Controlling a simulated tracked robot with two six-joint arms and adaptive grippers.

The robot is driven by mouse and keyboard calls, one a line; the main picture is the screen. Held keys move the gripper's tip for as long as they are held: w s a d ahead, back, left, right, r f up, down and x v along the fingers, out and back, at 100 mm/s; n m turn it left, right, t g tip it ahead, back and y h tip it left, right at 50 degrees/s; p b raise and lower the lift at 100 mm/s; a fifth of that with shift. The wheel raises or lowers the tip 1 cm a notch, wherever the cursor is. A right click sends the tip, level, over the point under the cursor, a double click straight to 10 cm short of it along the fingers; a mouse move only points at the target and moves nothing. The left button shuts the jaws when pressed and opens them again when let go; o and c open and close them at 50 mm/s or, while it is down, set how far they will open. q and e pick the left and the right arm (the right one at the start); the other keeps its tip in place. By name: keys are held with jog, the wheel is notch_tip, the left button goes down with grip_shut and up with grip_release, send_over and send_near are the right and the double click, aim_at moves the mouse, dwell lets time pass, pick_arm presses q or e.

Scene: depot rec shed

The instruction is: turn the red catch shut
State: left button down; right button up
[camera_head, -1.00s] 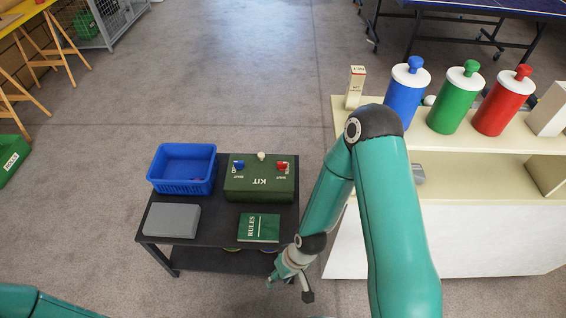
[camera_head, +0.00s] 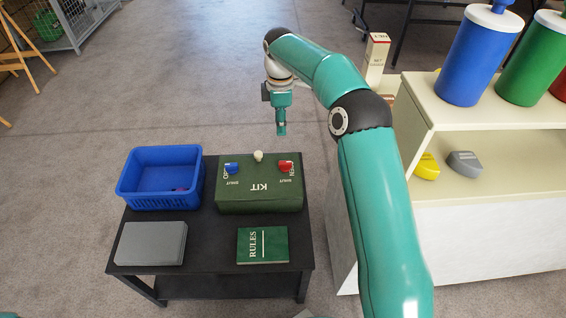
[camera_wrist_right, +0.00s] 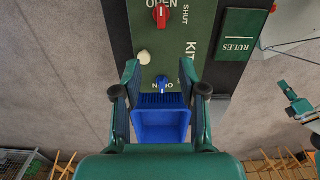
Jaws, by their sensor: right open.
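The red catch (camera_head: 286,167) sits on the right of the green kit box's (camera_head: 258,204) lid in the head view. In the right wrist view the red catch (camera_wrist_right: 162,15) has its pale mark in line with the word OPEN, and SHUT is beside it. My right gripper (camera_head: 281,130) is open and empty, pointing down, above and beyond the box's far side. In its wrist view the right gripper's fingers (camera_wrist_right: 160,72) frame the blue catch (camera_wrist_right: 162,82) from above. My left gripper (camera_wrist_right: 300,106) shows small at that view's right edge; its jaws are unclear.
A pale knob (camera_head: 258,155) stands between the two catches. On the black table (camera_head: 211,240) are a blue basket (camera_head: 160,204), a grey box (camera_head: 150,243) and a green rules book (camera_head: 262,245). A cream shelf (camera_head: 500,190) with canisters stands right.

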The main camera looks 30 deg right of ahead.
aim_at(284, 162)
jog(key=f+b, duration=0.1)
jog(key=f, duration=0.4)
jog(key=f+b, duration=0.1)
jog(key=f, duration=0.5)
jog(key=d+f+b, duration=0.1)
jog(key=f, duration=0.4)
jog(key=shift+s+f, duration=0.15)
jog(key=shift+s, duration=0.2)
jog(key=shift+c, duration=0.2)
grip_shut()
jog(key=shift+a, duration=0.2)
jog(key=shift+d, duration=0.15)
